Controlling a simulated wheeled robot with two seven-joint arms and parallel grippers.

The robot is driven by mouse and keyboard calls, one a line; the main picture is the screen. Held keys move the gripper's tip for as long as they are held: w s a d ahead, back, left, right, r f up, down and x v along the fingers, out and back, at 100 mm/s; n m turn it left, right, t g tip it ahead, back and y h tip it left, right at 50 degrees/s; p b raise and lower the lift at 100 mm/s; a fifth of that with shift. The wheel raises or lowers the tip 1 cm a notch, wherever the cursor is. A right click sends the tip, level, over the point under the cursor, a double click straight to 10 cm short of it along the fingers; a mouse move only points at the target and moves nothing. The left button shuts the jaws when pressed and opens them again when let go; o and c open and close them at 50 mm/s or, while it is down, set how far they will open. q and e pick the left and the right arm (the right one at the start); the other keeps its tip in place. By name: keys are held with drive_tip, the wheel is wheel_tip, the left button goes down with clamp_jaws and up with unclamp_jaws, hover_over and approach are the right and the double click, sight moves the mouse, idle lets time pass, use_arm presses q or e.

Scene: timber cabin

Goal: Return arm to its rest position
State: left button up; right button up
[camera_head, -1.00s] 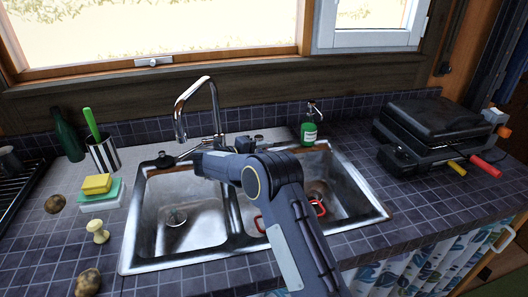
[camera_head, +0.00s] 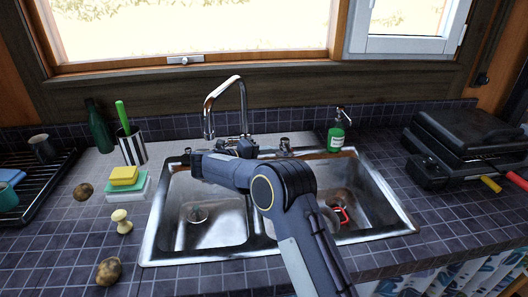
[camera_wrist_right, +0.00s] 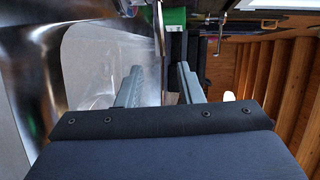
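My right arm (camera_head: 285,190) comes in from the bottom of the head view and reaches over the double sink (camera_head: 158,240). Its right gripper (camera_head: 196,164) is above the left basin, in front of the tap (camera_head: 209,110). Its fingertips are hard to make out there. In the right wrist view the two fingers of the right gripper (camera_wrist_right: 159,78) stand apart, with no held object visible between them. My left arm and left gripper are not in view.
A green soap bottle (camera_head: 336,135) stands behind the sink; a black appliance (camera_head: 465,135) is at right. A red-handled item (camera_head: 343,214) lies in the right basin.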

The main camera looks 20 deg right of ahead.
drive_tip(key=w+d+r+n+t+y, duration=0.1)
drive_tip(key=d+r+n+t+y, duration=0.15)
drive_tip(key=r+n+t, duration=0.4)
drive_tip(key=w+d+r+n+t+y, duration=0.2)
drive_tip(key=d+r+t, duration=0.15)
drive_tip(key=r, duration=0.55)
drive_tip(key=s+a+r+n+t+y+p, duration=0.1)
drive_tip(key=s+a+r+n+t+y, duration=0.4)
drive_tip(key=s+n+y, duration=0.5)
drive_tip(key=s+a+f+n+g+y, duration=0.1)
drive_tip(key=s+f+n+g, duration=0.3)
drive_tip(key=s, duration=0.7)
drive_tip(key=s+a+f+n+g+y, duration=0.2)
drive_tip(key=s+a+f+n+g, duration=0.1)
drive_tip(key=s+f, duration=0.5)
drive_tip(key=s+a+f+n+g+y+p, duration=0.1)
drive_tip(key=s+a+f+n+g, duration=0.3)
drive_tip(key=s, duration=1.1)
wheel_tip(320, 180, down, 3)
drive_tip(key=n, duration=0.3)
drive_tip(key=shift+a+g+y, duration=0.2)
drive_tip(key=shift+g+y, duration=0.1)
drive_tip(key=shift+y, duration=0.05)
